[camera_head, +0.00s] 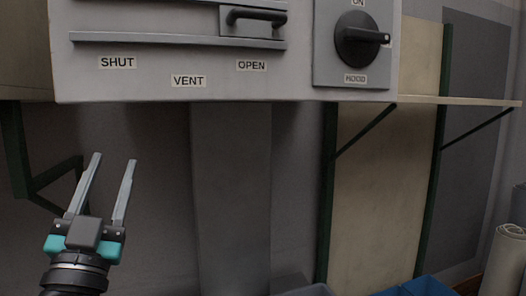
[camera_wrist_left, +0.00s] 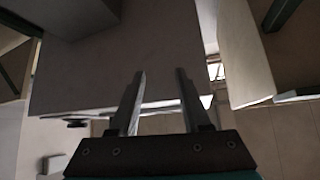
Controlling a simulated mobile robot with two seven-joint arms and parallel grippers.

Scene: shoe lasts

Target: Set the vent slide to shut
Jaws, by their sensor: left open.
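The vent slide (camera_head: 252,22) is a grey plate with a dark bar handle (camera_head: 256,15), seated in a horizontal rail (camera_head: 170,39) on a light grey panel. It stands at the right end of the rail, above the OPEN label (camera_head: 251,65). The SHUT label (camera_head: 117,62) is at the left end, and the VENT label (camera_head: 188,80) is between and below them. My left gripper (camera_head: 114,158) is open and empty, below and to the left of the panel, well apart from the handle. Its open fingers also show in the left wrist view (camera_wrist_left: 160,75). My right gripper is not in view.
A black rotary knob (camera_head: 361,40) labelled HOOD sits right of the slide on the same panel. A shelf on green brackets (camera_head: 440,145) is at the right. Blue bins (camera_head: 428,288) and a pale roll (camera_head: 505,262) are low right. The space below the panel is free.

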